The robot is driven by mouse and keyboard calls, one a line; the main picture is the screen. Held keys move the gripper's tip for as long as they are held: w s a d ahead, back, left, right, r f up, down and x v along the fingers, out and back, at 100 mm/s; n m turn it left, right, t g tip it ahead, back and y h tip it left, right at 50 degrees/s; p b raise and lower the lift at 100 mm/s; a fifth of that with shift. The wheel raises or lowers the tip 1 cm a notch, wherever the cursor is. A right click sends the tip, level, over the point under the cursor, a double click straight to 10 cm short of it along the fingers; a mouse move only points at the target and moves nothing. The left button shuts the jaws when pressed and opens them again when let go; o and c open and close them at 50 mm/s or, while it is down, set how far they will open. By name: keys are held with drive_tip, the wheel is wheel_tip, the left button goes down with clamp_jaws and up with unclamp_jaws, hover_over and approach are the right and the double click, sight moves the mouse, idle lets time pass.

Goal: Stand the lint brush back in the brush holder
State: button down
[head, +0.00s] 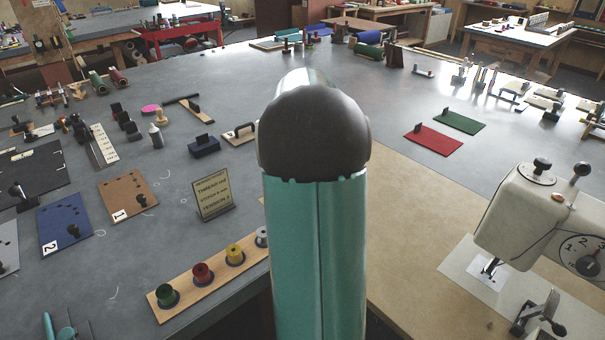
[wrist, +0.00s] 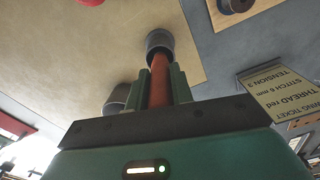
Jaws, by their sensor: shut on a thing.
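In the wrist view my gripper (wrist: 161,86) is shut on a reddish-brown upright handle with a dark grey round end, which I take to be the lint brush (wrist: 159,78). The handle sits between the two green fingers, and its dark end points away from the gripper over the tan board. A dark grey cup-like thing (wrist: 117,96), possibly the brush holder, shows just left of the fingers, partly hidden by them. It looks apart from the brush. In the head view my own arm hides the gripper, the brush and this cup-like thing.
A tan board (head: 430,235) carries a white sewing machine (head: 530,215) at right. A spool rack (head: 205,272) and a thread ticket sign (head: 212,195) stand left of my arm; the sign also shows in the wrist view (wrist: 285,95). Red (head: 433,140) and green mats lie behind.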

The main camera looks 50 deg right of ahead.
drive_tip(key=shift+f, duration=0.25)
drive_tip(key=c, duration=1.1)
unclamp_jaws()
drive_tip(key=shift+c, duration=0.2)
wheel_tip(320, 180, up, 14)
drive_tip(key=shift+s+f, duration=0.1)
